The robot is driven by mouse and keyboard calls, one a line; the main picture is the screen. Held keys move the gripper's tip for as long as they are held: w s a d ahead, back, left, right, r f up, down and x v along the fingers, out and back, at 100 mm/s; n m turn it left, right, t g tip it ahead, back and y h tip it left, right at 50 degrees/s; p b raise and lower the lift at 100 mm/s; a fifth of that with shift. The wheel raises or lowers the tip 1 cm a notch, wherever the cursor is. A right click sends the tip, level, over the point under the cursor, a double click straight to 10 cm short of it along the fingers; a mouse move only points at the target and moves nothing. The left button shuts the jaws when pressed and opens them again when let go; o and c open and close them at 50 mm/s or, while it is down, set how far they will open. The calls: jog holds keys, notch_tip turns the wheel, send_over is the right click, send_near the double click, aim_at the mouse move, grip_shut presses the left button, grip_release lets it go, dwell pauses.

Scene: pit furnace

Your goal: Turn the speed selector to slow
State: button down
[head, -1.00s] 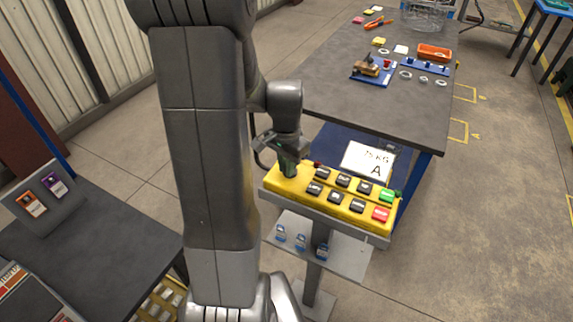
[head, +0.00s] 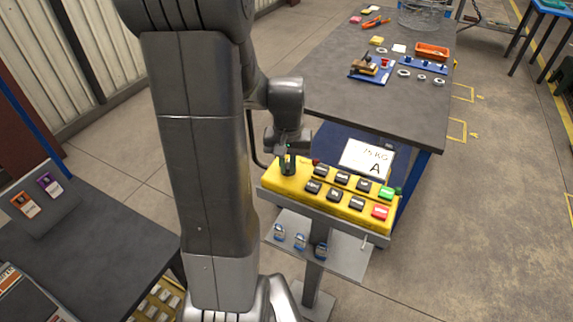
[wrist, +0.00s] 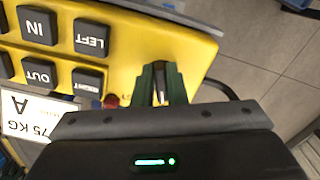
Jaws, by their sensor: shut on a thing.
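A yellow control box (head: 272,182) stands on a grey pedestal in the head view, with black push buttons, a green one and a red one. My gripper (head: 288,168) points down at the bare left end of the box. In the wrist view my gripper's green-edged fingers (wrist: 161,88) are close together, shut on a small dark knob, the speed selector (wrist: 160,80), on the yellow face (wrist: 125,60). The fingers hide most of the selector, so I cannot read its setting or any marks around it.
A small red part (wrist: 112,100) sits on the box close beside my fingers. A white card (head: 366,160) reading 75 KG A stands behind the box. A grey workbench (head: 370,110) with tools lies beyond, and a dark table (head: 95,235) stands at the left.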

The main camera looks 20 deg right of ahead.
jog(key=shift+d+n, duration=0.15)
jog(key=shift+n, duration=0.65)
jog(key=c, duration=1.5)
grip_release()
jog(key=shift+o, duration=0.2)
jog(key=shift+r, duration=0.15)
notch_tip(320, 180, up, 14)
jog(key=shift+f+b, duration=0.2)
jog(key=shift+b, duration=0.15)
jog(key=shift+f, duration=0.15)
notch_tip(320, 180, down, 14)
jog(key=shift+r, duration=0.2)
jog(key=shift+r, duration=0.1)
